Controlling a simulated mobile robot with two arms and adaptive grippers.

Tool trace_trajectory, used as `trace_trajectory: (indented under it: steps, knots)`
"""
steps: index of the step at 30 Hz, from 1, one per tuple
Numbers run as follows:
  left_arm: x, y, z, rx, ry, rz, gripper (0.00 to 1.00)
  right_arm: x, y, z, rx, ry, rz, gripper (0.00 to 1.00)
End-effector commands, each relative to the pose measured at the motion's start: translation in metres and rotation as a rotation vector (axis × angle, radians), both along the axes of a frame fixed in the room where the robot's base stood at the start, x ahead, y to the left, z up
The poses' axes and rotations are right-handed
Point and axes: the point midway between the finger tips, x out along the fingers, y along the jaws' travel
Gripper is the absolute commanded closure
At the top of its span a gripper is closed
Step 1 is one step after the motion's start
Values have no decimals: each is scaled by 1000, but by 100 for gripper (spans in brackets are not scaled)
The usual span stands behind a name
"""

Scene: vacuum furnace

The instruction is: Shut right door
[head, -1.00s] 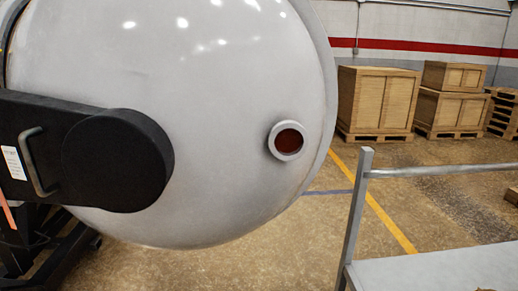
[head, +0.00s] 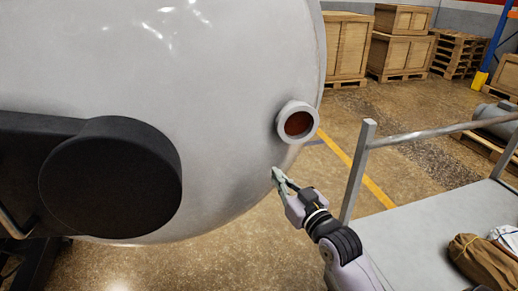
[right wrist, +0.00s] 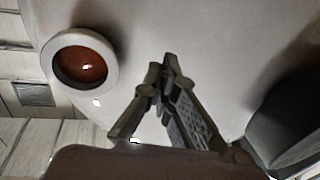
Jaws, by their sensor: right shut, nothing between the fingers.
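The right door (head: 225,120) is a large domed grey-white shell that fills the left and middle of the head view. A round port with reddish glass (head: 298,123) sits near its right edge, and the port also shows in the right wrist view (right wrist: 82,65). A black hinge arm with a round black cap (head: 110,180) lies across the door's left side. My right gripper (head: 277,175) is shut and empty, just below the port at the door's lower right edge. In the right wrist view its fingertips (right wrist: 168,65) lie against the door's surface; contact is unclear. My left gripper is not in view.
A grey cart (head: 420,225) with a metal rail stands at the right, bearing a brown sack (head: 485,262). Wooden crates (head: 345,45) stand at the back. Concrete floor (head: 230,262) is open below the door.

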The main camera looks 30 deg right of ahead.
Motion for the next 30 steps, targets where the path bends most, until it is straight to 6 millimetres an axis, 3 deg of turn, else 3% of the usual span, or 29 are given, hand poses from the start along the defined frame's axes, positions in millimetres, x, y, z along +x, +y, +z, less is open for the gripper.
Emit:
trace_trajectory:
  steps: [6,15,21,30]
  knots:
    - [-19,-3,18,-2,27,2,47,49,-1,7,3,-2,0,100]
    - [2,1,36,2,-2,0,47,102,-3,8,0,0,0,100]
    - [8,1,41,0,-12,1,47,116,-3,6,1,1,1,100]
    - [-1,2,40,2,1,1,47,119,-3,5,0,0,1,100]
